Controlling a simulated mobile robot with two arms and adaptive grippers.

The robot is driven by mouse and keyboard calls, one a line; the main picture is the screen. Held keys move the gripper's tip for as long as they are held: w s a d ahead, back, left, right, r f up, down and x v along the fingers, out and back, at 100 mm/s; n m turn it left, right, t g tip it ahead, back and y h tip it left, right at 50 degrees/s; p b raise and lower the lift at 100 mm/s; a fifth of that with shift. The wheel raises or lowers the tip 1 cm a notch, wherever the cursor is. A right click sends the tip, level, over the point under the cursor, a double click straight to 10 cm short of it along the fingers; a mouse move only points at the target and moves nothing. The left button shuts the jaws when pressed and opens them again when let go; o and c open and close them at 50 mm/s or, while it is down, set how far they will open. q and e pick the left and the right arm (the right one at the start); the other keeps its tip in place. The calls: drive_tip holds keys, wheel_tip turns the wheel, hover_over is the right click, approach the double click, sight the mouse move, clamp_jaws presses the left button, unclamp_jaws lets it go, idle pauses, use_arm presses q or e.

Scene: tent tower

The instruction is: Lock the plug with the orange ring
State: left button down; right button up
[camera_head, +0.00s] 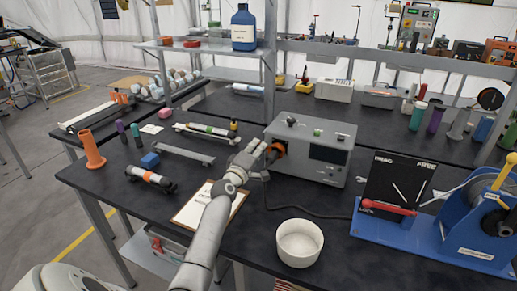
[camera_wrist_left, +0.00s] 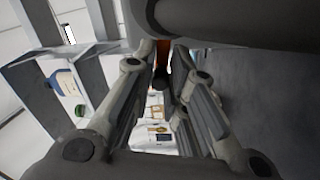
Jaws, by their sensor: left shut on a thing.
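The orange ring (camera_head: 279,147) sits at the left end of a grey instrument box (camera_head: 318,146) on the dark workbench. My left gripper (camera_head: 268,150) is at that end of the box, with its fingers shut on the ring. My right gripper is in neither view.
A clipboard (camera_head: 194,212) lies under my left forearm. A black cable (camera_head: 310,211) runs in front of the box. A white bowl (camera_head: 299,243) stands near the front edge, and a blue-based machine (camera_head: 420,241) stands at right. An orange holder (camera_head: 91,150) stands at left.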

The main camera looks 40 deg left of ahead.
use_arm(q)
drive_tip(key=shift+s+f+n, duration=0.1)
drive_tip(key=shift+f+n, duration=0.6)
drive_tip(key=shift+f, duration=0.2)
drive_tip(key=c, duration=1.5)
unclamp_jaws()
drive_tip(key=shift+o, duration=0.2)
drive_tip(key=shift+a+r, duration=0.1)
drive_tip(key=shift+r, duration=0.1)
drive_tip(key=v, duration=1.2)
